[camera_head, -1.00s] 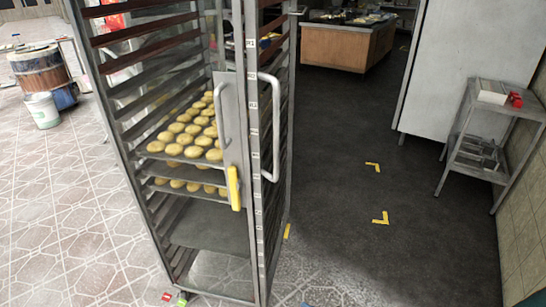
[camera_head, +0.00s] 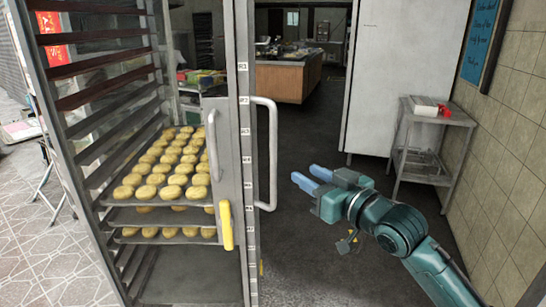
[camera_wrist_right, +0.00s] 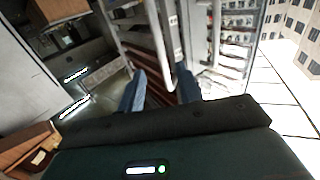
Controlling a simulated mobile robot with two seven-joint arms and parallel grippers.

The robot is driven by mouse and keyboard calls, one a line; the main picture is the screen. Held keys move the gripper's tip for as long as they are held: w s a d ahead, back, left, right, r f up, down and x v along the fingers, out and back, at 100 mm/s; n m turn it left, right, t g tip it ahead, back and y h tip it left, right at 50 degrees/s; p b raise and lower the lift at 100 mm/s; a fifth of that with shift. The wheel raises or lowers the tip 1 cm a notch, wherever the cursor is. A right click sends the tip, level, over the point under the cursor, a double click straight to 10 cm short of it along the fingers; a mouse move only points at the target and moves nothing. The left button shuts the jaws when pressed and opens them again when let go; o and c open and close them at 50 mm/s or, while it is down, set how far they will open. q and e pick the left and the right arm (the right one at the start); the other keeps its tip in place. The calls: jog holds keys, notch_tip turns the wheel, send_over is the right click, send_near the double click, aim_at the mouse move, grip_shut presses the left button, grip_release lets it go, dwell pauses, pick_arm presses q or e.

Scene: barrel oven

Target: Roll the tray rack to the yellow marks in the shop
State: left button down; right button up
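The tall metal tray rack (camera_head: 245,150) fills the left of the head view, holding trays of round yellow-brown pieces (camera_head: 165,170) at middle height. A grey vertical handle (camera_head: 271,155) sticks out on its right side, and a yellow latch (camera_head: 225,225) hangs on its front. My right gripper (camera_head: 308,178) is open and empty, just right of the handle in the picture. In the right wrist view its two blue fingers (camera_wrist_right: 162,90) are spread, with the rack's bars beyond. A yellow floor mark (camera_head: 345,243) shows partly behind my right wrist. My left gripper is out of view.
A small metal side table (camera_head: 425,165) with a red-and-white item stands by the tiled wall at right. A tall pale cabinet (camera_head: 385,80) is behind it. A wooden counter (camera_head: 285,82) stands at the back. Dark floor (camera_head: 320,130) between is clear.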

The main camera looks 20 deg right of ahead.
aim_at(275, 155)
jog(key=p+x, duration=0.1)
jog(key=x, duration=1.2)
jog(key=shift+c, duration=0.5)
grip_shut()
